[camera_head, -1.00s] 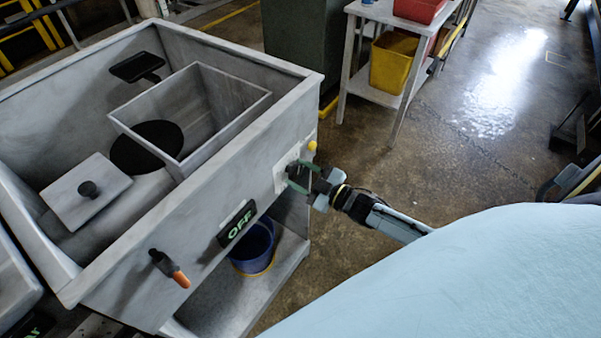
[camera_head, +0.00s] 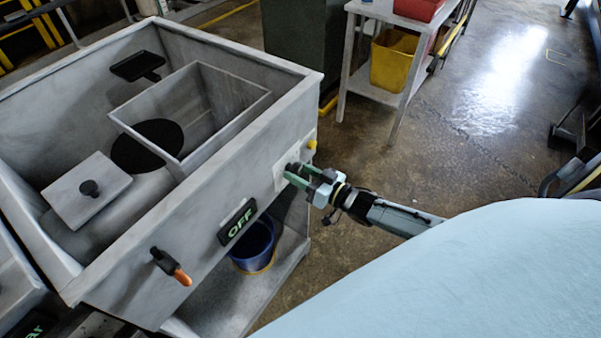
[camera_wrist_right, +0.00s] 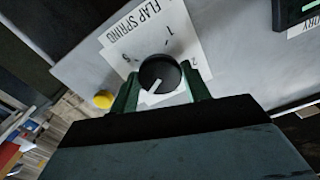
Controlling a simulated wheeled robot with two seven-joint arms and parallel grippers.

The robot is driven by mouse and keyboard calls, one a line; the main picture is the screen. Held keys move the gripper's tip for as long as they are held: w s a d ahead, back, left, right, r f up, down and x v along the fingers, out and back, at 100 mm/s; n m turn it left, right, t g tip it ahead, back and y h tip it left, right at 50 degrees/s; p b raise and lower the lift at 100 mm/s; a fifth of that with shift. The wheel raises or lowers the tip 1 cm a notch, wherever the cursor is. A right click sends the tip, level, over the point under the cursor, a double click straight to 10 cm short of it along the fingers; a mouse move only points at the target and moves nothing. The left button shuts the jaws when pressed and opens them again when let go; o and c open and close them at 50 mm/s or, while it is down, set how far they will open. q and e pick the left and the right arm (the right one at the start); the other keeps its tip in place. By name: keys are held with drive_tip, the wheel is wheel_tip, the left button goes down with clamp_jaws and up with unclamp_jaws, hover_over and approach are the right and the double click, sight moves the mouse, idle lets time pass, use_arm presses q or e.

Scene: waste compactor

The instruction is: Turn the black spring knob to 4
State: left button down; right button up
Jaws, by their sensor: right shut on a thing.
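The black spring knob (camera_wrist_right: 160,73) sits on a white plate (camera_wrist_right: 178,28) lettered "FLAP SPRING", with the digits 1, 2 and 5 readable around it. Its white pointer line runs toward the lower left of the wrist view, away from the 1; the digit under it is hidden. My right gripper (camera_wrist_right: 161,94) has its green fingers on both sides of the knob and is shut on it. In the head view the right gripper (camera_head: 293,174) reaches the machine's front panel and mostly hides the knob. My left gripper is in neither view.
A yellow button (camera_head: 312,144) is close beside the gripper; it also shows in the wrist view (camera_wrist_right: 104,99). The OFF display (camera_head: 238,222) and an orange-tipped lever (camera_head: 181,275) are further along the panel. A blue bucket (camera_head: 252,246) stands on the shelf below.

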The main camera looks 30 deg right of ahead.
drive_tip(key=shift+m, duration=0.5)
drive_tip(key=o, duration=1)
drive_tip(key=v, duration=1.3)
drive_tip(key=shift+s, duration=0.2)
